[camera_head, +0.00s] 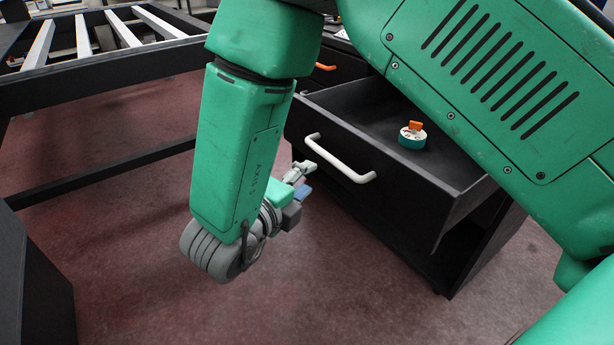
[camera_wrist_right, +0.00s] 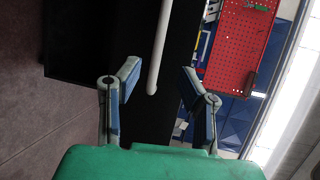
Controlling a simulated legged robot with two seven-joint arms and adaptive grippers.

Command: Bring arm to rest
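My right arm reaches down across the head view, green with a grey wrist. My right gripper (camera_head: 296,180) is low, just left of and below the white drawer handle (camera_head: 340,160). In the right wrist view its two fingers (camera_wrist_right: 160,85) are spread apart with nothing held between them. The handle (camera_wrist_right: 160,45) shows beyond the fingertips there, and I see no contact. The black drawer (camera_head: 385,150) stands pulled open. My left gripper is in neither view.
A teal round object with an orange top (camera_head: 412,135) lies in the open drawer. A black table frame (camera_head: 110,80) with pale slats fills the upper left. A dark panel (camera_head: 35,285) stands at the lower left. The reddish floor (camera_head: 330,290) is clear below my gripper.

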